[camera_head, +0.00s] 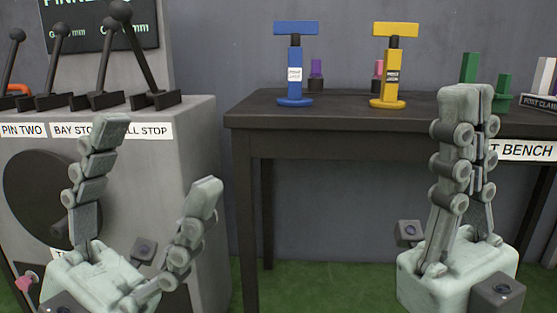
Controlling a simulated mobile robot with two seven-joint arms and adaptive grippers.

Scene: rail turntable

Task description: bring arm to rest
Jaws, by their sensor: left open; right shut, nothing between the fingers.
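My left gripper (155,158) is at the lower left with its two fingers spread wide and nothing between them. It shows in front of the grey lever cabinet (203,160) and hides part of its front. My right gripper (464,95) is at the lower right, pointing up, with its two fingers together and nothing held. It shows in front of the right part of the dark bench (300,125) and hides part of the bench label (530,150). Both arms below the gripper bases are out of the picture.
Several black levers (140,60) stand on the cabinet. A blue T-shaped post (294,70) and a yellow T-shaped post (391,70) stand on the bench. Green blocks (468,68) stand behind my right gripper. Open space lies between the grippers, over the green floor (330,285).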

